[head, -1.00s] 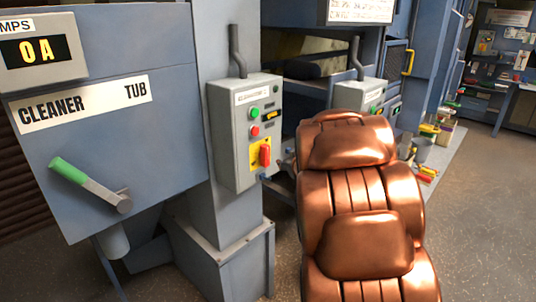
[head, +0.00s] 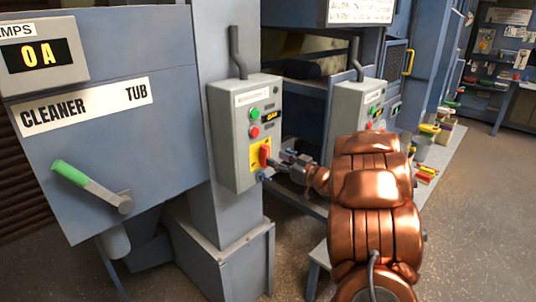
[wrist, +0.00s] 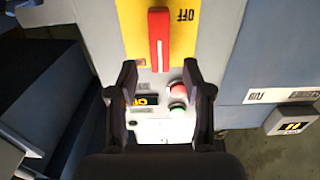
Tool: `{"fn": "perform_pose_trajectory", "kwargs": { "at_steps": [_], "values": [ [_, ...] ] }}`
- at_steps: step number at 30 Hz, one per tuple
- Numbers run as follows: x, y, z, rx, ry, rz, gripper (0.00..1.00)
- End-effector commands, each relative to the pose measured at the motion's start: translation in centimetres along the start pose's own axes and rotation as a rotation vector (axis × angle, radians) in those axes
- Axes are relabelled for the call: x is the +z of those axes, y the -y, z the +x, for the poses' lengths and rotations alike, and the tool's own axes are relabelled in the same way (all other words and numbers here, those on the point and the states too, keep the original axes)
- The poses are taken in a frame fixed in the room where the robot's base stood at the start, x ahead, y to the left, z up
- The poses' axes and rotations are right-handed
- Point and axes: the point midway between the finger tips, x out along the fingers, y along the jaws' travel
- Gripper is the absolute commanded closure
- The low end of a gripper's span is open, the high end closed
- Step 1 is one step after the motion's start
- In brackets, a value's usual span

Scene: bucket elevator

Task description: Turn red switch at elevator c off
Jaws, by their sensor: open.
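The red switch (head: 265,155) is a lever on a yellow plate, low on the front of a grey control box (head: 232,150). The box's name label is too blurred to read. In the wrist view the red switch (wrist: 159,40) runs along the picture's vertical, with a white line on it. My gripper (head: 270,172) is at the box front, just below the lever. In the wrist view my gripper (wrist: 162,78) is open and empty, its fingers either side of the lever's line, with the lever above the tips.
A green button (head: 254,114), a red button (head: 254,132) and a small lit display (head: 270,115) sit above the switch. A second grey box (head: 358,105) stands behind. The cleaner tub (head: 110,140) with a green-handled lever (head: 90,185) is left.

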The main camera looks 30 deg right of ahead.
Motion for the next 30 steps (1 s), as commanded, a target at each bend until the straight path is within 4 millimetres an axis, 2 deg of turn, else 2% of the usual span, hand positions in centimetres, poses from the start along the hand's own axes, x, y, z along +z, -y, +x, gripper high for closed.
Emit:
{"fn": "perform_pose_trajectory", "kwargs": {
  "at_steps": [3,9,13,21,23,30],
  "values": [
    [0.0,0.1,1.9,-0.004,0.001,0.003,0.5],
    [0.0,0.1,4.1,-0.001,0.001,0.001,0.5],
    [0.0,0.0,4.8,0.0,0.001,0.0,0.5],
    [0.1,0.0,4.9,0.001,0.002,0.001,0.5],
    [0.1,0.0,4.9,0.001,0.001,0.0,0.54],
    [0.1,0.0,4.9,0.001,0.001,0.001,0.79]
  ]
}}
